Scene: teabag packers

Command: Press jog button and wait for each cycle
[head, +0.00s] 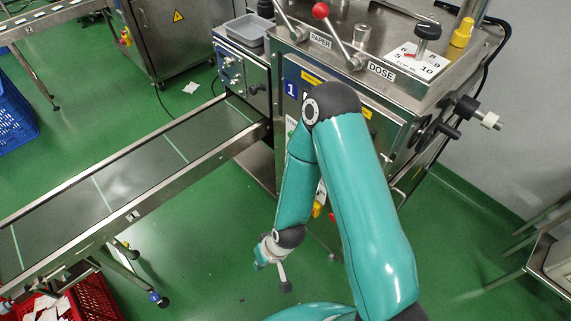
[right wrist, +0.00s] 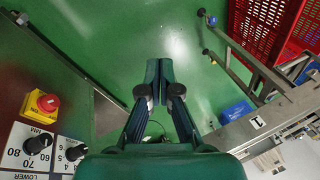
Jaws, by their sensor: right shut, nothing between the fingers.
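The packing machine (head: 345,90) stands in the upper middle of the head view, partly hidden behind my right arm. A button panel (head: 230,72) with several small round controls is on its left side. I cannot tell a jog button in either view. My right gripper (head: 272,264) hangs low in front of the machine, above the green floor and apart from the panel. In the right wrist view my right gripper (right wrist: 159,72) has its fingers together with nothing between them. A red button on a yellow base (right wrist: 47,103) and black dials (right wrist: 38,144) show at the left there. My left gripper is out of view.
A conveyor (head: 130,170) runs from the machine to the lower left. A red crate (head: 97,299) is beneath it and a blue crate (head: 14,115) is at the far left. Levers (head: 335,38) and a handwheel (head: 437,131) stick out from the machine. Green floor is open around the gripper.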

